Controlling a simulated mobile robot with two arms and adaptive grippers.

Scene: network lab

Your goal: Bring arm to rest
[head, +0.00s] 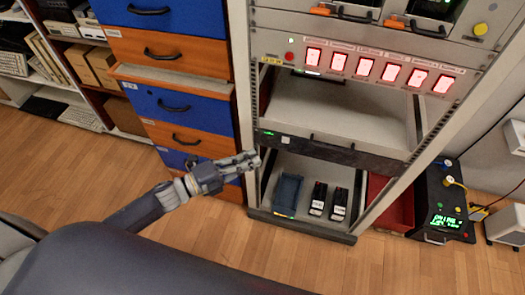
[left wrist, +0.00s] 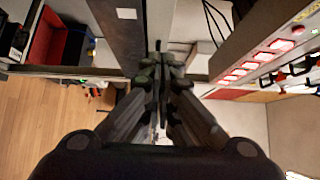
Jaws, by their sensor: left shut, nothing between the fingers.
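My left gripper (head: 249,160) is shut and empty in the head view. It reaches in from the left and shows in front of the left post of the rack (head: 246,100), near the dark shelf bar (head: 330,150). In the left wrist view the fingers (left wrist: 160,62) are together, with nothing seen between them. My right gripper is in neither view.
A drawer cabinet (head: 170,60) with blue and orange fronts stands left of the rack. A blue tray (head: 287,194) and two black devices (head: 318,199) sit on the rack's bottom shelf. A black unit (head: 445,200) stands at right. The wooden floor (head: 200,245) in front looks clear.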

